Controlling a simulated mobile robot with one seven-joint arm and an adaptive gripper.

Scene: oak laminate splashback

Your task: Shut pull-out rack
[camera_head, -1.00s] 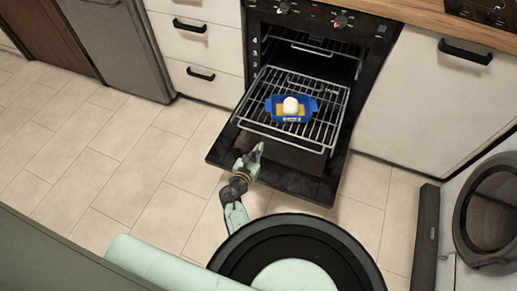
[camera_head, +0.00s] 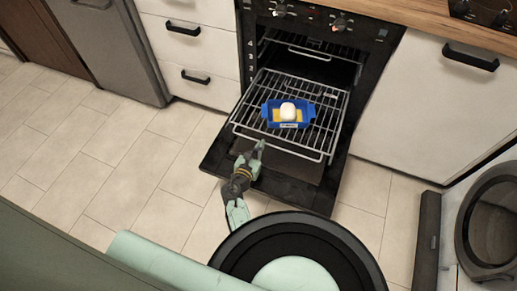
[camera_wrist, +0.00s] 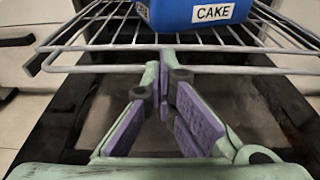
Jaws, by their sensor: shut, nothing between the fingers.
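The pull-out rack (camera_head: 247,117) is a wire oven rack, drawn out over the open oven door (camera_head: 298,192). A blue dish (camera_head: 273,122) stands on it, holding something yellow and a white round thing (camera_head: 288,111). In the wrist view the dish (camera_wrist: 178,14) has a label reading CAKE, and the rack's front bar (camera_wrist: 110,69) crosses above my fingers. My gripper (camera_head: 256,150) is shut and empty, at the front left part of the rack. In the wrist view its fingertips (camera_wrist: 166,62) are close to the front bar; I cannot tell whether they touch it.
The open oven door lies flat below the rack. White drawers (camera_head: 200,85) stand left of the oven and a white cabinet (camera_head: 425,110) right of it. A round-doored appliance (camera_head: 490,225) is at the right. Tiled floor (camera_head: 130,170) is clear at the left.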

